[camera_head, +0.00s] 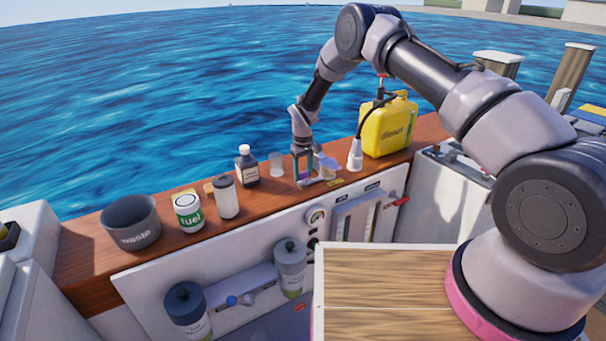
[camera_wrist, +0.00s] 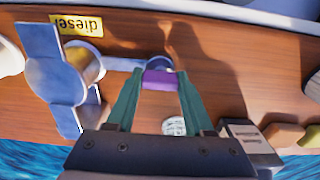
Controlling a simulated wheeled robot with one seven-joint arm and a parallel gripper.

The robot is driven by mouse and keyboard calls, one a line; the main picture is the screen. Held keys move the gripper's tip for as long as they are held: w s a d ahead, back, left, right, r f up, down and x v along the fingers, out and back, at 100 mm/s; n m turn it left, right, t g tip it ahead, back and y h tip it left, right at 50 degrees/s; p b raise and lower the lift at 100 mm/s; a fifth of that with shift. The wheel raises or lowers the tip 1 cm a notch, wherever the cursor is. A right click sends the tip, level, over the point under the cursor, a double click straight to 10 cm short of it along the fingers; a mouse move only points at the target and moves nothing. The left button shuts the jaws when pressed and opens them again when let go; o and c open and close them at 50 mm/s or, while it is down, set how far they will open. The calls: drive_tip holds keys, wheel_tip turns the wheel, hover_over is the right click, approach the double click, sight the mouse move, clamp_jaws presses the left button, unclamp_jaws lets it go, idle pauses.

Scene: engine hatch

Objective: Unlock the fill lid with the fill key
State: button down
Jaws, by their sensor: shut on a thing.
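My gripper (camera_head: 303,168) reaches down to the wooden ledge. In the wrist view (camera_wrist: 160,85) its teal fingers are shut on a purple piece, which looks like the grip of the fill key (camera_wrist: 160,79); its dark round end is just beyond the fingertips. A blue-grey winged metal fitting with a brass-coloured cylinder (camera_wrist: 86,66), apparently the fill lid, lies left of the fingers beside the yellow diesel label (camera_wrist: 76,24). A thin grey bar runs from the fitting towards the purple piece; I cannot tell whether they are joined. The fitting also shows in the head view (camera_head: 326,166), right of my gripper.
On the ledge, a white nozzle (camera_head: 355,155) and yellow diesel can (camera_head: 389,128) stand right of my gripper. Water lies behind.

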sight(303, 172)
idle(0.4)
drive_tip(key=shift+c, duration=1.4)
unclamp_jaws()
drive_tip(key=shift+r, duration=0.1)
wheel_tip(303, 172, up, 11)
drive_tip(key=shift+f, duration=0.2)
